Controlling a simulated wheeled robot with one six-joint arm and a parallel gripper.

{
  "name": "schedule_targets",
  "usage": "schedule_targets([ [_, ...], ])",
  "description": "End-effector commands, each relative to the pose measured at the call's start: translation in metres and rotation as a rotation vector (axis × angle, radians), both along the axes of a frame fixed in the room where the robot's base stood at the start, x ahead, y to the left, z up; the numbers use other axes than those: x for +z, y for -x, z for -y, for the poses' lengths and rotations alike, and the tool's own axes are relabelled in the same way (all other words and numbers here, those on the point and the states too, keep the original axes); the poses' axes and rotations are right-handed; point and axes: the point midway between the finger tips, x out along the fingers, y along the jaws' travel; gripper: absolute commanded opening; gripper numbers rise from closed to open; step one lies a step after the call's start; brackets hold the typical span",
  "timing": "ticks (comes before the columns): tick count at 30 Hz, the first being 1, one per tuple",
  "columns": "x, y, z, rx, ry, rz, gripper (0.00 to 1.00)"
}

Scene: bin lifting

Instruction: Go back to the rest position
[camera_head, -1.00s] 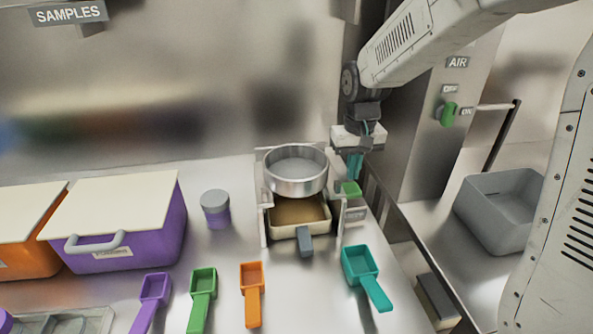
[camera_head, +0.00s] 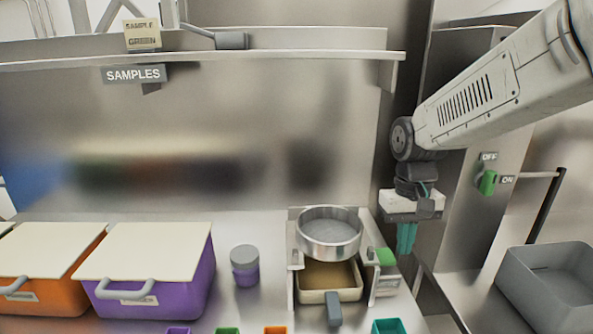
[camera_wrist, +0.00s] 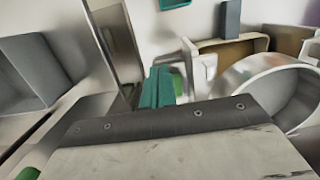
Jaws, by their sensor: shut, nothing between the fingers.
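My gripper (camera_head: 406,238) hangs pointing down at the right, with its teal fingers together and nothing between them. It is just right of the sieve stand, in front of the steel side panel. In the wrist view the teal fingers (camera_wrist: 157,88) show close together beyond the dark mounting plate. The round metal sieve (camera_head: 330,234) rests on top of its stand, left of the gripper and apart from it. A beige tray (camera_head: 345,277) with a grey handle is under the sieve. A green button (camera_head: 385,257) is on the stand's right side.
A purple bin (camera_head: 203,290) and an orange bin (camera_head: 85,270), both lidded, stand at the left. A grey-lidded jar (camera_head: 245,266) stands between bins and stand. A grey open bin (camera_head: 550,285) is at the right. A shelf (camera_head: 300,50) runs above. Scoop tops line the bottom edge.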

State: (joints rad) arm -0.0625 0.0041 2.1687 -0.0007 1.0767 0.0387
Motion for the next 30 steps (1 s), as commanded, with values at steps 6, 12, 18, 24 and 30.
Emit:
schedule_targets([
  [6,0.029,0.082,0.010,0.004,-0.002,0.009,0.00],
  [12,0.044,0.149,0.018,-0.002,-0.003,0.053,0.00],
  [18,0.051,0.197,0.022,-0.013,-0.004,0.127,0.00],
  [24,0.059,0.213,0.025,-0.022,-0.004,0.203,0.00],
  [30,0.063,0.214,0.026,-0.026,-0.004,0.224,0.00],
])
